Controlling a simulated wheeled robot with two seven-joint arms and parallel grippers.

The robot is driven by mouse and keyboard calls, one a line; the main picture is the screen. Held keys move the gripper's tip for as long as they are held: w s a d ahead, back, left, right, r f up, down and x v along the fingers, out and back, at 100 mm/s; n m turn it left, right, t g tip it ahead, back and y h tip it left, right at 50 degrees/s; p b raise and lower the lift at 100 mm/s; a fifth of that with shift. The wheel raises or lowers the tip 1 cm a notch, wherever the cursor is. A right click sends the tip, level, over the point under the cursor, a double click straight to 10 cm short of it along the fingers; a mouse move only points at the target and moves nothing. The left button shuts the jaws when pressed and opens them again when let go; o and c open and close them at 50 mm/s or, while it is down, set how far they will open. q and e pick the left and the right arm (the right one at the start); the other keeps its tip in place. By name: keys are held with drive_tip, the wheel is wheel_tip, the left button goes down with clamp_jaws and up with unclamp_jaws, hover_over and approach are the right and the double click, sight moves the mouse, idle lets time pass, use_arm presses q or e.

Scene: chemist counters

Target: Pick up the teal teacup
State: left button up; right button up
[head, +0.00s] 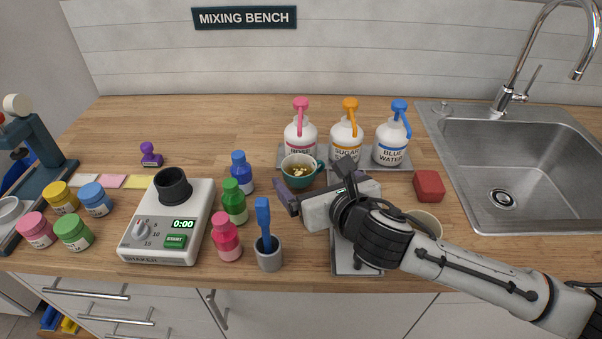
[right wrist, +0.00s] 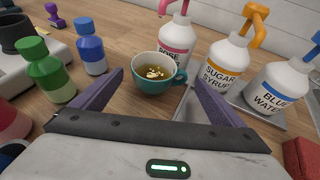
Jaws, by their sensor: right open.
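The teal teacup (head: 299,171) stands upright on the wooden counter in front of the pink-pump rose bottle. In the right wrist view the teacup (right wrist: 158,74) holds a brownish liquid with pale bits floating in it, and its handle points right. My right gripper (head: 312,183) reaches in from the right, just in front of the cup. In the right wrist view my right gripper's purple fingers (right wrist: 158,90) are spread wide, one on each side of the cup's near part, with nothing held between them. My left gripper is not in view.
Pump bottles of rose (head: 300,139), sugar syrup (head: 346,140) and blue water (head: 392,143) stand behind the cup on a tray. Green (head: 234,202) and blue (head: 241,173) bottles stand left of it. A red block (head: 429,186) and the sink (head: 510,170) are right.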

sight(300, 167)
drive_tip(key=shift+x, duration=1.95)
drive_tip(key=shift+r, duration=0.1)
drive_tip(key=c, duration=1.3)
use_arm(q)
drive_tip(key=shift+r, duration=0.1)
use_arm(e)
drive_tip(key=shift+r, duration=0.1)
